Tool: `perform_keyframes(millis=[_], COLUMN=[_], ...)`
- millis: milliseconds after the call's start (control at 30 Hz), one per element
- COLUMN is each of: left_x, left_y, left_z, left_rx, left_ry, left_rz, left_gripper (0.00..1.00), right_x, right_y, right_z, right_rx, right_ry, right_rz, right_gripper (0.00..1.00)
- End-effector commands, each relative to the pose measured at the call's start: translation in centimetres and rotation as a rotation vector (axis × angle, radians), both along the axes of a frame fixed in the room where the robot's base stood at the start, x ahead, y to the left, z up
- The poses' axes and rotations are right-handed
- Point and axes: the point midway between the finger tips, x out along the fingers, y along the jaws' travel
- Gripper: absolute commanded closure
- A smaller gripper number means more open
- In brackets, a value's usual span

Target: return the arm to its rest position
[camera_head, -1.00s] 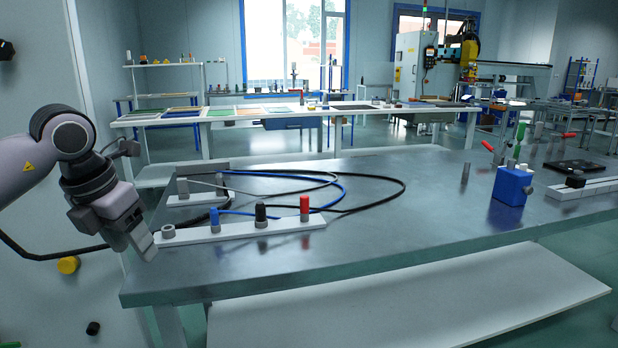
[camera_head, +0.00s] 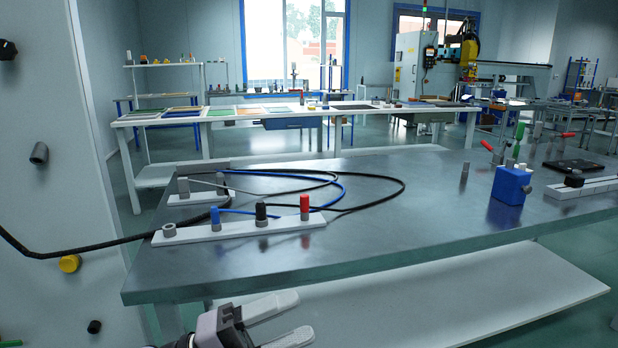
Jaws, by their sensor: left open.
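My left gripper (camera_head: 284,318) is at the bottom edge of the head view, in front of and below the table's front edge. Its two pale fingers are spread apart with nothing between them. Most of my left arm is out of the picture. My right gripper does not show.
The metal table (camera_head: 400,240) bears a white strip (camera_head: 235,232) with blue, black and red connectors. Cables loop behind it. A blue block (camera_head: 511,186) stands at right. A pale lower shelf (camera_head: 470,285) juts out below. A wall panel (camera_head: 50,130) with knobs stands at left.

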Motion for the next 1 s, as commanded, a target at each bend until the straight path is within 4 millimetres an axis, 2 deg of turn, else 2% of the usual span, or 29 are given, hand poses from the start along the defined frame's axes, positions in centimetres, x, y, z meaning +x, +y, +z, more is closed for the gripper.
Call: perform_keyframes(millis=[167, 267, 433, 600, 800, 900, 933, 1000], left_x=[1.1, 1.4, 0.1, -4.1, -10.9, -14.7, -14.1, -14.0], left_y=[3.0, 5.3, 9.4, 12.9, 15.3, 16.1, 16.0, 16.1], left_z=[-3.1, -6.1, -13.3, -21.1, -28.1, -30.8, -28.9, -27.4], left_rx=[-0.255, -0.364, -0.502, -0.580, -0.614, -0.615, -0.617, -0.614], left_ry=[0.325, 0.519, 0.874, 1.228, 1.576, 1.735, 1.715, 1.704], left_rz=[0.221, 0.355, 0.588, 0.799, 0.985, 1.061, 1.052, 1.052], left_gripper=[0.43, 0.43, 0.43, 0.43, 0.43, 0.43, 0.43, 0.43], right_x=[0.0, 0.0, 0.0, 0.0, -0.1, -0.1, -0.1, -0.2], right_y=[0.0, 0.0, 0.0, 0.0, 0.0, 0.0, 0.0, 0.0], right_z=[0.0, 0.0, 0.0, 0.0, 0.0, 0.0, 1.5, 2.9], right_rx=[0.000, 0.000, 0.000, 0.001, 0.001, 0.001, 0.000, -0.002], right_ry=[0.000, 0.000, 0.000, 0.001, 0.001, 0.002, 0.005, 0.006], right_rz=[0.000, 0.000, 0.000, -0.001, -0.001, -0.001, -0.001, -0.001], right_gripper=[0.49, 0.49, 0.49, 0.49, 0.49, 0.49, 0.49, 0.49])
